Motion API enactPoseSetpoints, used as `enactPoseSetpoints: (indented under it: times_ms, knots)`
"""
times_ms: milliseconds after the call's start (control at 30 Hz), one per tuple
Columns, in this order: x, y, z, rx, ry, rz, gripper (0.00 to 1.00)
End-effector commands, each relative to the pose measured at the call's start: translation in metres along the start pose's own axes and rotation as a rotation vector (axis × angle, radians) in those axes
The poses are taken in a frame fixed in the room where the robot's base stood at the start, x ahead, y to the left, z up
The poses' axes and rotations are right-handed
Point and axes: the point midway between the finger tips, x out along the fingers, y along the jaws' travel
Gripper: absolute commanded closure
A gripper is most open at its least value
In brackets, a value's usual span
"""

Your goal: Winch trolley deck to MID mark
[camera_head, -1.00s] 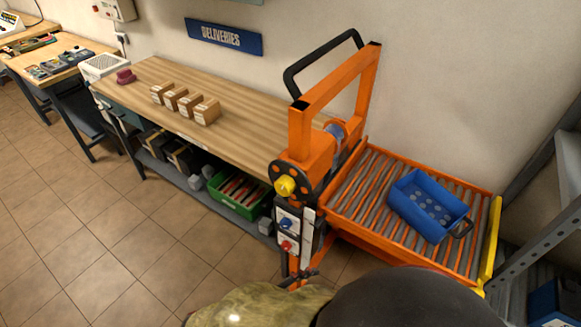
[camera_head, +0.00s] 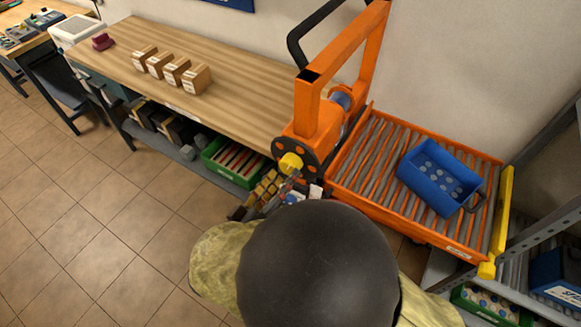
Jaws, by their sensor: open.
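The orange trolley (camera_head: 310,110) stands right of the wooden bench, with a roller deck (camera_head: 352,170) in an orange frame. A blue crate (camera_head: 440,178) holding several round pale cells sits on the deck. The winch's dark disc with a yellow knob (camera_head: 291,163) is on the trolley's near left post. My gripper (camera_head: 264,193), small and partly unclear, appears open just below and left of the knob. I cannot tell whether it touches the winch. A large dark rounded shape hides the trolley's lower front. No MID mark is readable.
The wooden bench (camera_head: 235,95) carries several small boxes (camera_head: 168,67). A green crate (camera_head: 233,163) sits on its lower shelf. A grey metal rack (camera_head: 545,200) stands at right, close to the deck's yellow end bar (camera_head: 503,215). The tiled floor (camera_head: 130,230) at left is clear.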

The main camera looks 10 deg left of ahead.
Motion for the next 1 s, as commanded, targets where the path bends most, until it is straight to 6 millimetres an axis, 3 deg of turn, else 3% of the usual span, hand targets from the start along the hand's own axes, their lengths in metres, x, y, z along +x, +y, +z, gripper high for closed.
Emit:
enactPoseSetpoints:
  times_ms: [100, 300, 667, 1000]
  knots:
    - [0.019, 0.000, 0.001, 0.001, -0.002, 0.003, 0.42]
    - [0.038, 0.000, 0.001, -0.001, -0.003, 0.001, 0.42]
    - [0.042, 0.000, 0.000, -0.002, 0.000, -0.001, 0.42]
    - [0.042, 0.000, 0.000, -0.002, -0.001, -0.001, 0.61]
